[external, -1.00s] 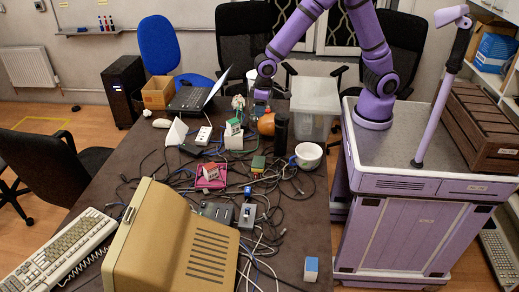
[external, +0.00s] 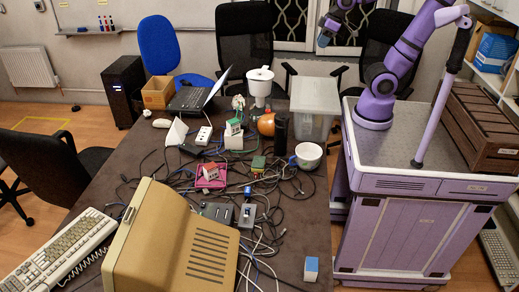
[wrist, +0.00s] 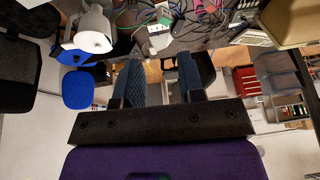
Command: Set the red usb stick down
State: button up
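My gripper (external: 334,22) is raised at the top of the external view, partly cut off by the frame edge, above and behind the grey bin. In the wrist view its two ribbed dark-blue fingers (wrist: 161,84) stand apart with nothing seen between them. I cannot make out a red usb stick in either view; among the small items on the cluttered table (external: 170,150) it may be hidden or too small to tell.
A white lidded jug (external: 259,87), an orange ball (external: 266,124), a black cylinder (external: 280,127) and a white cup (external: 308,155) stand near the table's far and right parts. Cables cover the middle. A grey bin (external: 316,97) stands beyond the right edge.

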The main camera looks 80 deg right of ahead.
jog(key=s+d, duration=0.2)
jog(key=s, duration=0.5)
jog(key=shift+s+r+t+h, duration=0.2)
jog(key=shift+t+h, duration=0.1)
jog(key=shift+t, duration=0.1)
